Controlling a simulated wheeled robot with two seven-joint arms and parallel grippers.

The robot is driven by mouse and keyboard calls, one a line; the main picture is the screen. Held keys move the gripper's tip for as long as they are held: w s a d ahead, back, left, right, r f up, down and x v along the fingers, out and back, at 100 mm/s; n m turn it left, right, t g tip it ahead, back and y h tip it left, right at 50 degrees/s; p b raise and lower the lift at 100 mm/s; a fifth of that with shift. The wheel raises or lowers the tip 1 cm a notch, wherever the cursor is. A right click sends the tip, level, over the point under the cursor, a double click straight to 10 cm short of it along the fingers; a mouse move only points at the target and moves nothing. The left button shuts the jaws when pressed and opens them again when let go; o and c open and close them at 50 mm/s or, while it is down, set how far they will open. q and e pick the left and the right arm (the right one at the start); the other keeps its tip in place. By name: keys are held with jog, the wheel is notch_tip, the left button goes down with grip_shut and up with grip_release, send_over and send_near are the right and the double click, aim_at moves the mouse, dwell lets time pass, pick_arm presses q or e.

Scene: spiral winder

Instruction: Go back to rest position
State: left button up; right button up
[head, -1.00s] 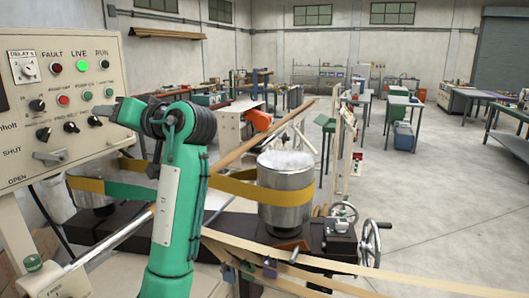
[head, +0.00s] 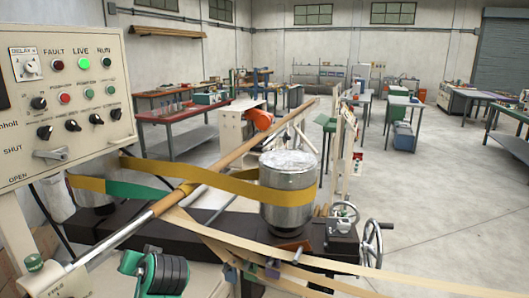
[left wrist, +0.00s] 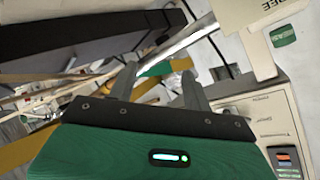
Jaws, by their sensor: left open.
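In the head view only a green part and dark ribbed joint of my left arm show at the bottom, below the control panel (head: 75,125). My left gripper (left wrist: 158,85) shows in the left wrist view, with its two fingers apart and no object held between them. The panel carries knobs, a lit green lamp (head: 84,63) under LIVE, and a metal lever (head: 50,154) near the SHUT and OPEN marks. My right gripper is in neither view.
A steel drum (head: 287,200) with a yellow band (head: 230,184) around it stands on the dark machine bed. A long wooden-tipped bar (head: 240,150) slants across. A handwheel (head: 371,243) is at right. Workbenches stand behind; floor at right is clear.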

pick_arm(q)
jog(key=s+d+f+m+g+h, duration=0.25)
jog(key=s+f+h, duration=0.25)
jog(key=s+f, duration=1.2)
jog(key=s+d+f+g+h, duration=0.1)
jog(key=s+d+f+h, duration=0.15)
jog(key=s, duration=0.55)
jog(key=s+d+f+g+h, duration=0.2)
jog(key=s+d+f, duration=0.15)
jog(key=s, duration=0.55)
notch_tip(320, 180, down, 32)
jog(key=s+a+f+g, duration=0.1)
jog(key=s+a+f, duration=0.1)
jog(key=s+f, duration=0.7)
jog(key=s+a+f+m+g, duration=0.1)
jog(key=s+a+f, duration=0.1)
jog(key=s+f, duration=0.8)
jog(key=shift+a+f, duration=0.15)
jog(key=shift+f, duration=0.05)
